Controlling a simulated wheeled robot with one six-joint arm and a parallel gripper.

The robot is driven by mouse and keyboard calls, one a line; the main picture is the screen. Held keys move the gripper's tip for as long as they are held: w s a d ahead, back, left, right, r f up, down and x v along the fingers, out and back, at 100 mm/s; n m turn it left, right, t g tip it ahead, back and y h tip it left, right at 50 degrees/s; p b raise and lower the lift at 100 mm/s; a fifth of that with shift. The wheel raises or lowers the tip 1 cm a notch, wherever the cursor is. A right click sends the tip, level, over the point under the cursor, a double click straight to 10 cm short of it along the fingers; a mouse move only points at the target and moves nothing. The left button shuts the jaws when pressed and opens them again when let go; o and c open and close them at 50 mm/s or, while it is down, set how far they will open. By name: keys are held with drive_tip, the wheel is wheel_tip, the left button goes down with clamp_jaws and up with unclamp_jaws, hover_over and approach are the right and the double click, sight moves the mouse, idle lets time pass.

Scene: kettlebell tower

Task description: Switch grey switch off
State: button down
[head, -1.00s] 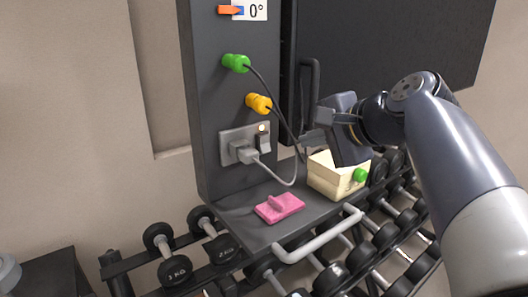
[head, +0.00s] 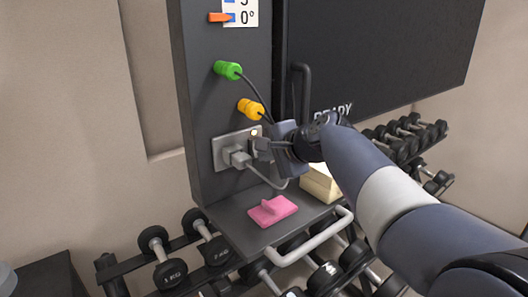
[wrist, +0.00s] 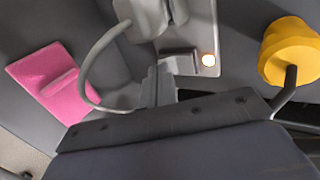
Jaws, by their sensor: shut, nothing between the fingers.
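The grey socket plate (head: 224,150) is on the front of the dark column, with a grey plug (head: 236,157) in it. A small lit lamp (head: 254,132) glows on the plate, and it also shows in the wrist view (wrist: 208,59). The grey switch (wrist: 181,60) sits beside the lamp in the wrist view; my fingers partly cover it, and in the head view they hide it. My gripper (head: 259,146) is shut and empty, its fingertips at the switch. I cannot tell whether they touch it. The fingers (wrist: 158,84) also show in the wrist view.
A green connector (head: 227,70) and a yellow connector (head: 250,108) with black cables sit above the plate. The plug's grey cable loops below. A pink block (head: 272,210) and a pale yellow box (head: 320,184) are on the shelf. A black handle (head: 301,95) stands right of the column.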

drive_tip(key=shift+w+a+f, duration=0.25)
drive_tip(key=shift+w, duration=0.1)
drive_tip(key=shift+f, duration=0.15)
drive_tip(key=b, duration=0.2)
drive_tip(key=shift+w+a+t+b, duration=0.1)
drive_tip(key=shift+w+t+b, duration=0.05)
drive_tip(key=shift+t+b, duration=0.2)
drive_tip(key=shift+r+p, duration=0.7)
drive_tip(key=shift+r, duration=0.05)
